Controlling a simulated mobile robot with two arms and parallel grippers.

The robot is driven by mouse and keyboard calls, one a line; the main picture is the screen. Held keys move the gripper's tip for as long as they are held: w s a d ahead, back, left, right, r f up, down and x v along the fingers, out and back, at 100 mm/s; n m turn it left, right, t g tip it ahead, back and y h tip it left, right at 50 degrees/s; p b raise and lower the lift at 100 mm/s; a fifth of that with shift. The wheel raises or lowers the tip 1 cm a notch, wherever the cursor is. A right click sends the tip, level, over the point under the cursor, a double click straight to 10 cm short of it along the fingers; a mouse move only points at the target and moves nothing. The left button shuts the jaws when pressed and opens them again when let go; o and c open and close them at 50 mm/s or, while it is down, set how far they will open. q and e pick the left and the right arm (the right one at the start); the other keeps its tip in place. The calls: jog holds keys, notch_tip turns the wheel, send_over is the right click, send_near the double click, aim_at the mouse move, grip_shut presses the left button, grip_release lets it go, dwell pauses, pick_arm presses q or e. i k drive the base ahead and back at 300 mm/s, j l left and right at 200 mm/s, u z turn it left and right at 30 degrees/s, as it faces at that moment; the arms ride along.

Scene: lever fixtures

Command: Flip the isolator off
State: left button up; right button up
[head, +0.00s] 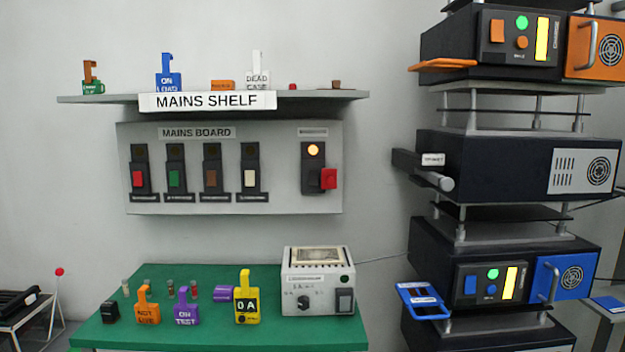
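The likely isolator is the dark unit (312,168) at the right end of the grey mains board (230,200) in the head view. Its lamp (313,150) glows orange. A red block-shaped handle (328,179) sticks out at its lower right. The small label above it is too small to read. To its left are several dark switch units with a red (138,179), a green (174,179), a brown (210,177) and a cream (249,178) rocker; their lamps look dark. Neither of my grippers shows in the view.
The mains shelf (206,101) juts out above the board, carrying tags. A green table (215,335) below holds tags, small parts and a grey meter box (318,281). Wall space between board and stack is clear.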

aim_at(312, 174)
jog(key=i+j, duration=0.45)
jog(key=j, duration=0.3)
jog(key=i+j+z, duration=0.1)
jog(key=i+j, duration=0.35)
jog(key=j, duration=0.3)
jog(key=i+j, duration=0.25)
jog(key=j, duration=0.15)
jog(key=i+j, duration=0.2)
jog(key=j, duration=0.2)
jog(key=z, duration=0.05)
